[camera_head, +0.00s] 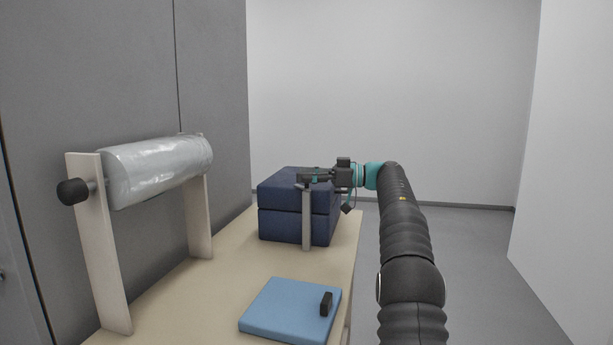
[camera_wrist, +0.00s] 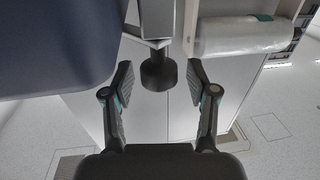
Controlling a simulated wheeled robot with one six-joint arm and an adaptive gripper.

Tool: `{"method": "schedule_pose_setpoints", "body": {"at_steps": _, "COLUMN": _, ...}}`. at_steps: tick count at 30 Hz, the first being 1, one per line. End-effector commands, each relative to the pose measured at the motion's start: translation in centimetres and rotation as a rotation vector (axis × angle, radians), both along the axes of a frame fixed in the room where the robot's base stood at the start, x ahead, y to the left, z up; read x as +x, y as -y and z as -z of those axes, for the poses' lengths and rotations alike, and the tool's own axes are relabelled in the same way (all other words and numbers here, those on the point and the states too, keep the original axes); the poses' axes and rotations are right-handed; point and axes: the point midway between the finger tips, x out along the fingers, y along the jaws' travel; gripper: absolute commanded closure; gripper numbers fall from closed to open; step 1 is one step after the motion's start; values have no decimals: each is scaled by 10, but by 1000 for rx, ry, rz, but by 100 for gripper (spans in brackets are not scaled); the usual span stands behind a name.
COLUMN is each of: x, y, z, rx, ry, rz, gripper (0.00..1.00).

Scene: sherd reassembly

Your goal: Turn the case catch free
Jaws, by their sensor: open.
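The dark blue case (camera_head: 285,223) stands on the table with a dark seam around its middle; its side fills the upper left of the wrist view (camera_wrist: 50,45). A grey upright metal bar (camera_head: 307,225) stands at its front right. In the wrist view a pale metal piece (camera_wrist: 156,20) ends in a dark round knob (camera_wrist: 158,76), which looks like the catch. My gripper (camera_head: 305,178) is at the top of the bar, beside the case. Its two fingers are spread (camera_wrist: 160,64), one on each side of the knob, with a visible gap on both sides.
A roll of clear film (camera_head: 160,170) hangs between wooden uprights at the left of the table (camera_head: 215,285). A light blue pad (camera_head: 285,310) with a small black block (camera_head: 326,304) lies at the front. Open floor is at the right.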

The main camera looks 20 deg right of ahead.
Motion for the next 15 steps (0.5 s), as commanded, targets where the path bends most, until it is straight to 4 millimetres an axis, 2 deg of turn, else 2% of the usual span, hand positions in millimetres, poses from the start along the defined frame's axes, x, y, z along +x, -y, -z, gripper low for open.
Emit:
{"method": "schedule_pose_setpoints", "body": {"at_steps": 4, "x": -1, "y": 4, "z": 0, "rx": 0, "ry": 0, "rz": 1, "gripper": 42}}
{"method": "schedule_pose_setpoints", "body": {"at_steps": 8, "x": -7, "y": 17, "z": 1, "rx": 0, "ry": -1, "rz": 4, "gripper": 42}}
{"method": "schedule_pose_setpoints", "body": {"at_steps": 15, "x": -28, "y": 60, "z": 1, "rx": -1, "ry": 0, "rz": 4, "gripper": 42}}
